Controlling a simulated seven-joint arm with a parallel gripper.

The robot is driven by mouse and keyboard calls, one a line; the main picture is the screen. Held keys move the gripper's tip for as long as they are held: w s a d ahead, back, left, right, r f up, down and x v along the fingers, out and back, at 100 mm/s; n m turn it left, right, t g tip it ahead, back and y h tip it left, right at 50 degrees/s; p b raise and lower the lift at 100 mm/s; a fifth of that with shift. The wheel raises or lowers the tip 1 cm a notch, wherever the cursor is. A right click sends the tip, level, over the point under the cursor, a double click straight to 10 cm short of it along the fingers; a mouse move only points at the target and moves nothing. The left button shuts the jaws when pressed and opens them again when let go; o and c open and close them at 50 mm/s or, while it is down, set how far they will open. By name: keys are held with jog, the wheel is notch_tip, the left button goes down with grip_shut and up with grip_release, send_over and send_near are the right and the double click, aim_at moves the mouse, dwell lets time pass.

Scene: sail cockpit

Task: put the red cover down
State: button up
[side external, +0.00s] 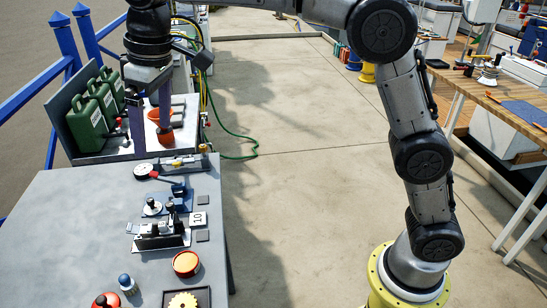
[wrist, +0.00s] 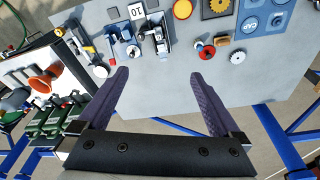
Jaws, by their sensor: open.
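My gripper (side external: 151,143) is open, pointing down, with both purple fingers in front of the back bench in the side view. In the wrist view my gripper (wrist: 158,76) has nothing between its fingers, and bare grey table shows beyond them. The red part is apart from the fingers.
Green cans (side external: 92,115) and an orange funnel (wrist: 45,84) are on the back bench. The table's left side is clear.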

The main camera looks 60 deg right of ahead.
jog(key=s+d+f+m+t, duration=0.1)
jog(key=s+d+m, duration=0.3)
jog(key=s+d, duration=1.3)
jog(key=s+t, duration=0.1)
jog(key=s, duration=0.2)
jog(key=shift+s+d+f+t, duration=0.35)
jog(key=shift+s+f+t, duration=0.05)
jog(key=shift+m+t+h, duration=0.4)
jog(key=shift+m, duration=0.3)
jog(key=s+d+f, duration=0.1)
jog(key=s+f, duration=0.3)
jog(key=s, duration=0.1)
jog(key=s+d+f, duration=0.1)
jog(key=s+f, duration=0.1)
jog(key=shift+s+d+f, duration=0.1)
jog(key=shift+s+d, duration=0.25)
jog(key=shift+c, duration=0.2)
jog(key=shift+s+f, duration=0.25)
jog(key=shift+f, duration=0.05)
jog(key=shift+c, duration=3)
